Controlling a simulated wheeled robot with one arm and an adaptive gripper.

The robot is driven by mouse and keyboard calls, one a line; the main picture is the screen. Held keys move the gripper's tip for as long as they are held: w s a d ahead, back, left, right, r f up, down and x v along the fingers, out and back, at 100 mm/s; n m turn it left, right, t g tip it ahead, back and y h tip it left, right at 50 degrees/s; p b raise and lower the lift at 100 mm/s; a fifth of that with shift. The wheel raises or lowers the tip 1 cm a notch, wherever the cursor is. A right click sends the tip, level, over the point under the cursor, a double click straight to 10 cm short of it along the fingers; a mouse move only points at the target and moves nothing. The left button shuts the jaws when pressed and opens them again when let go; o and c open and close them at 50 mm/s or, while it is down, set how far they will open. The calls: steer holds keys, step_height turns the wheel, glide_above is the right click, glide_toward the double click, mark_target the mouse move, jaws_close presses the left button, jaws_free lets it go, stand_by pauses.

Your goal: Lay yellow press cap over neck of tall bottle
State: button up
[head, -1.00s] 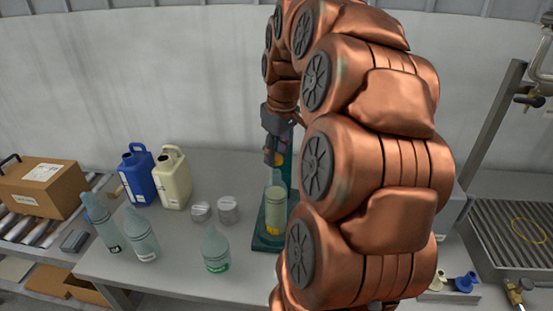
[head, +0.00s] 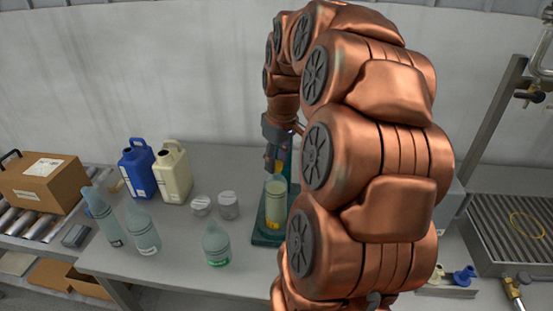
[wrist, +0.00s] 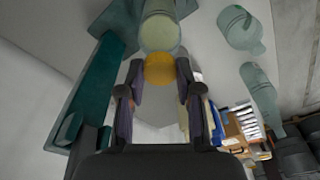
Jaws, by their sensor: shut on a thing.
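The yellow press cap (wrist: 159,69) is held between the fingertips of my gripper (wrist: 158,88), which is shut on it. In the head view my gripper (head: 274,160) points down above the tall bottle (head: 274,204), with a little of the cap showing. The pale green tall bottle (wrist: 160,33) stands upright on the base of the teal press stand (head: 268,236). In the wrist view the cap overlaps the near end of the bottle. It hides the neck, so I cannot tell whether cap and neck touch.
The teal stand's column (wrist: 92,95) rises close beside my gripper. Two lidded tins (head: 228,205), a green-labelled bottle (head: 216,244) and two other bottles (head: 142,229) stand to the left. Blue (head: 138,169) and cream (head: 173,173) jugs are behind them.

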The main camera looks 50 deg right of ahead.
mark_target(281, 166)
steer(key=shift+f, duration=0.15)
steer(key=o, duration=0.7)
steer(key=shift+r+p, duration=0.85)
steer(key=shift+r, duration=0.05)
steer(key=shift+r+b, duration=0.15)
steer(key=shift+b, duration=0.35)
steer(key=shift+s+r+b, duration=0.25)
steer(key=shift+r+b, duration=0.2)
steer(key=shift+r, duration=1.4)
steer(key=shift+s+r+b, duration=0.2)
steer(key=shift+r+b, duration=0.3)
steer(key=shift+r, duration=1.3)
steer(key=shift+s+r+b, duration=0.25)
steer(key=shift+r+b, duration=0.2)
steer(key=shift+r, duration=1.4)
